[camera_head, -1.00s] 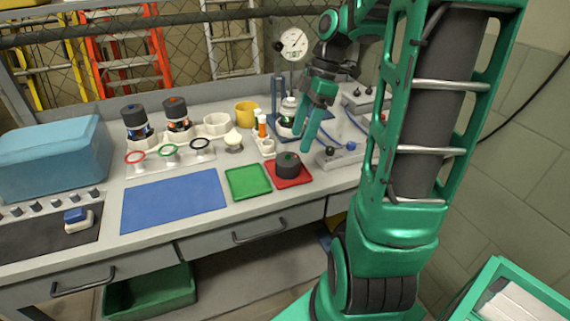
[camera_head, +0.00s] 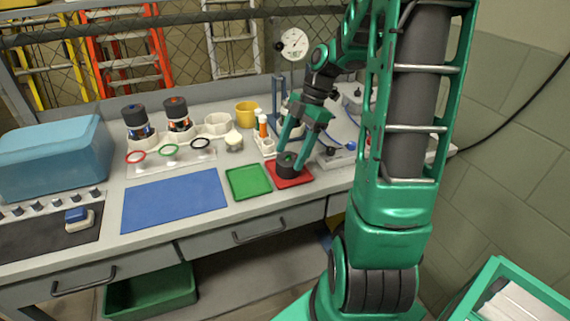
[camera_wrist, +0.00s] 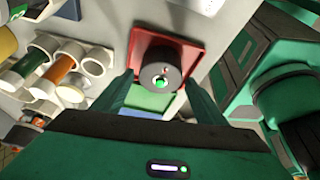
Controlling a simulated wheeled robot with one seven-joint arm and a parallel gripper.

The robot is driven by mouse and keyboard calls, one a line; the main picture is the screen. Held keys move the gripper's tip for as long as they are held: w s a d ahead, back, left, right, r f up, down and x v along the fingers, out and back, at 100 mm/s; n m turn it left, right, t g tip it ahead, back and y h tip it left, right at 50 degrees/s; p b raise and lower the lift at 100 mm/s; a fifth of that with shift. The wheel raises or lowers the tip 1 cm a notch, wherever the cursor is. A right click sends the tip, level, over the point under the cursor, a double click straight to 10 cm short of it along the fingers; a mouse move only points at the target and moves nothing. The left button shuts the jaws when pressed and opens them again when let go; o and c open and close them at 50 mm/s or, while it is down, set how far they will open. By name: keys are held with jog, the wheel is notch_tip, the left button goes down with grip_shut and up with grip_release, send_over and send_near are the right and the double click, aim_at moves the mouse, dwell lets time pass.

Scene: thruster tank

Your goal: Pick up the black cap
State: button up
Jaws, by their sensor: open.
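The black cap (camera_head: 286,166) is a short dark cylinder with a green mark on top. It sits on the red tray (camera_head: 304,180) on the bench. My gripper (camera_head: 290,158) is open and points down at the cap, one finger on each side of it. In the wrist view the cap (camera_wrist: 161,74) lies ahead, between and just beyond the fingertips of my gripper (camera_wrist: 162,88). Whether the fingers touch the cap cannot be told.
A green tray (camera_head: 248,183) and a blue mat (camera_head: 172,200) lie left of the red tray. A white holder with orange-and-white vials (camera_head: 263,130) stands behind the cap. A grey box with knobs (camera_head: 338,158) stands to the right.

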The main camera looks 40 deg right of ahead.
aim_at(290, 155)
jog(key=shift+x, duration=1.55)
jog(key=shift+d, duration=0.1)
jog(key=c, duration=0.8)
jog(key=shift+r, duration=0.1)
